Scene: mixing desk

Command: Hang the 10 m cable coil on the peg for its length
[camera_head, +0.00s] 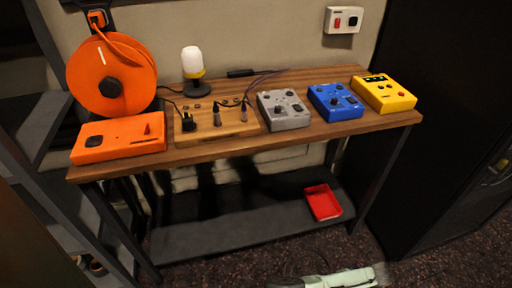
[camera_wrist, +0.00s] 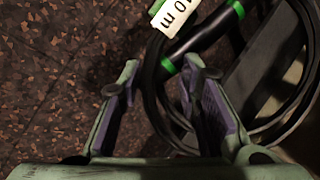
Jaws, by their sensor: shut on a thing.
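The 10 m cable coil (camera_wrist: 153,90) is black with green bands, and a white tag reading "10 m" (camera_wrist: 174,14) is at the top of the wrist view. My gripper (camera_wrist: 164,78) is shut on the coil: its black strands pass between the two fingers and loop off to the right. The exact contact is partly hidden by the right finger. In the head view my pale green arm end shows at the bottom edge, with thin dark loops of the coil (camera_head: 291,266) beside it, low over the floor. No peg is recognizable in either view.
A wooden desk (camera_head: 330,132) holds an orange reel (camera_head: 85,72), an orange box (camera_head: 120,148), a lamp (camera_head: 193,62) and several pedals. A red tray (camera_head: 322,202) lies on the lower shelf (camera_head: 235,228). Dark shelving is at left, a black cabinet (camera_head: 425,150) at right. Speckled floor (camera_wrist: 60,70) is open in front.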

